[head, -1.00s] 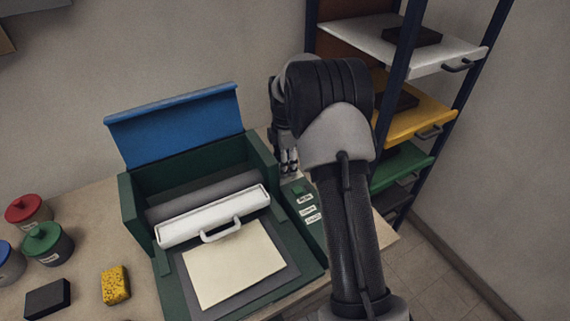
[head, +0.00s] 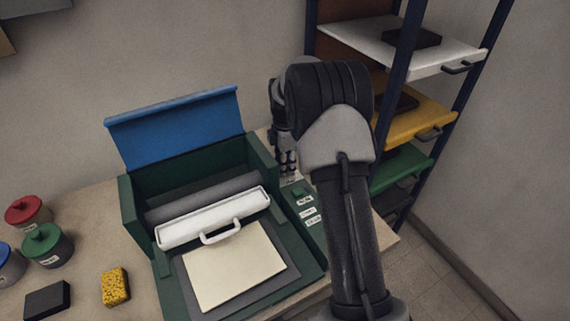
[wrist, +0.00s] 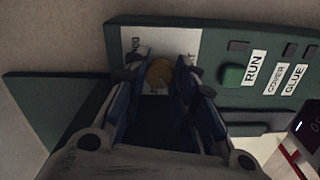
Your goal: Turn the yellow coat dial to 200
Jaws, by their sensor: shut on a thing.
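The yellow dial (wrist: 159,74) sits on a white label plate (wrist: 150,42) on the green machine's panel. My gripper (wrist: 158,86) is shut on the dial, with a fingertip on either side of it in the wrist view. Numbers on the plate are partly hidden by my fingers, and I cannot read the dial's setting. In the head view my gripper (head: 288,168) is partly visible behind my own arm, at the back right of the green machine (head: 130,215). The dial is hidden there.
The green RUN button (wrist: 231,75) is close beside my right finger, with COVER and GLUE labels beyond. A blue lid (head: 175,128) stands raised behind the machine. A rack (head: 480,50) with coloured shelves is at right. Jars (head: 48,246) and a yellow sponge (head: 115,287) are at left.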

